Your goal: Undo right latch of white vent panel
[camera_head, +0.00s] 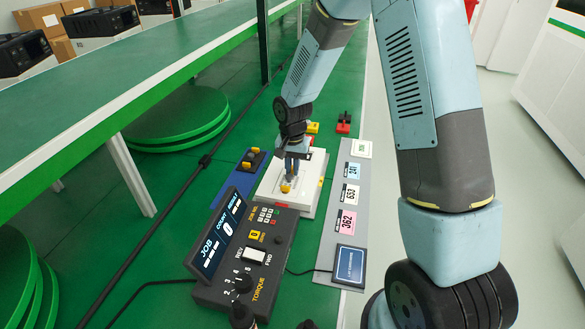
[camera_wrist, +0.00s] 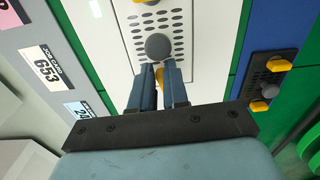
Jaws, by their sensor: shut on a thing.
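The white vent panel (camera_head: 307,194) lies flat on the line, partly hidden under my arm in the head view. In the wrist view its white face (camera_wrist: 205,12) has a perforated vent and a round grey knob (camera_wrist: 158,46). My gripper (camera_wrist: 159,68) is shut on a yellow latch (camera_wrist: 159,75), whose top shows between the fingers just below the knob. A second yellow latch (camera_wrist: 150,1) is cut off at the top edge of the wrist view. In the head view a yellow piece (camera_head: 286,188) shows just below my fingertips.
A dark control console (camera_head: 240,260) stands in front of the panel. A grey strip with job cards (camera_head: 335,230) runs along its right in the head view. A blue plate with a small vent (camera_wrist: 268,85) lies beside it. A red-and-black part (camera_head: 343,122) is behind.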

